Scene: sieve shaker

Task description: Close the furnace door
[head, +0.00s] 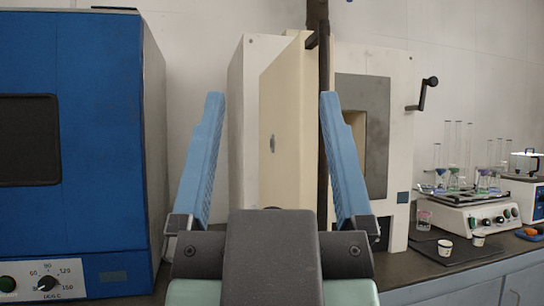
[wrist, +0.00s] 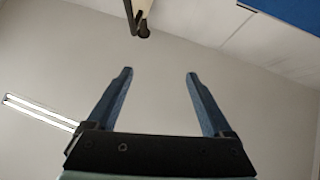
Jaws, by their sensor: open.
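The cream furnace (head: 400,150) stands on the bench in the head view. Its door (head: 285,130) is swung open toward me, seen at a steep angle. The grey front recess (head: 377,100) shows to its right, partly hidden. A dark vertical bar (head: 323,65), seemingly the door's handle, runs along the door's near edge. My gripper (head: 272,97) is open and empty, its blue fingers spread across the view of the door. The right finger overlaps the bar; contact cannot be told. In the wrist view, my gripper (wrist: 160,73) points below a dark bar end (wrist: 143,28), apart from it.
A blue oven (head: 100,130) stands close at the left. A crank handle (head: 424,94) sticks out at the furnace's right. Further right are a shaker with glassware (head: 463,217), small cups (head: 445,247) and a dark mat (head: 430,257) on the bench.

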